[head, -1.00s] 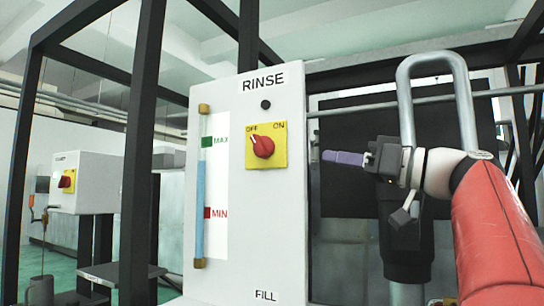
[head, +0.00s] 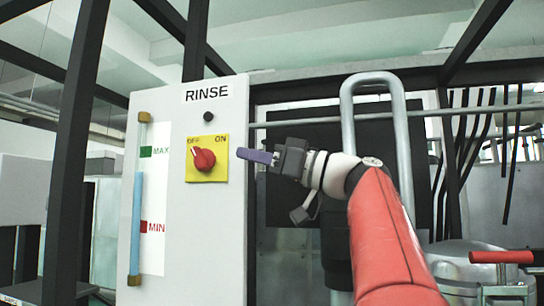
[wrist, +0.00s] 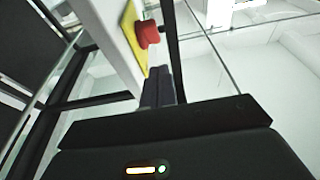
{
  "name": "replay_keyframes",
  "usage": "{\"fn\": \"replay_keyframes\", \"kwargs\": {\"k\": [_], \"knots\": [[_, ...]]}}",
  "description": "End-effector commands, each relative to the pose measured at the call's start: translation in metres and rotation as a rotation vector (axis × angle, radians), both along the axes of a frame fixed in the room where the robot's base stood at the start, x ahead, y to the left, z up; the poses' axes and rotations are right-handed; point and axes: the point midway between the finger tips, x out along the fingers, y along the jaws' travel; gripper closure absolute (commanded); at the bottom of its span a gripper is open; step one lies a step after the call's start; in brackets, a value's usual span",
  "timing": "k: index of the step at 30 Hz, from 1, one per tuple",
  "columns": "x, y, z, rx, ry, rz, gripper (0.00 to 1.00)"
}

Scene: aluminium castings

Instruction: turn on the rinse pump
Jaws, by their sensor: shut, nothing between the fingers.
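The rinse pump switch is a red rotary knob (head: 204,160) on a yellow plate (head: 207,175) marked OFF and ON, on the white RINSE panel (head: 200,240). Its pointer leans up and left towards OFF. A dark round lamp (head: 208,117) sits above it and looks unlit. My gripper (head: 243,154) is shut and empty, its purple fingers pointing left, just right of the plate in the head view and apart from the knob. In the wrist view the shut fingers (wrist: 162,86) show below the red knob (wrist: 147,34) and beside the plate's edge.
A sight tube (head: 137,205) with MAX and MIN marks runs down the panel's left side. A dark frame post (head: 75,150) stands left of the panel. A bent grey pipe (head: 347,110) rises behind my arm. A red-handled fitting (head: 500,257) is at the lower right.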

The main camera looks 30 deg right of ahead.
Motion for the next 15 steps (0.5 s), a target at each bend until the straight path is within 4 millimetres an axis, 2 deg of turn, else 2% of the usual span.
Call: {"fn": "replay_keyframes", "kwargs": {"k": [4, 8, 15], "knots": [[0.021, 0.023, 0.012, 0.0, -0.001, 0.005, 1.0], [0.034, 0.035, -0.003, 0.001, 0.002, 0.003, 1.0], [0.045, 0.046, -0.011, 0.0, 0.0, 0.0, 1.0]]}}
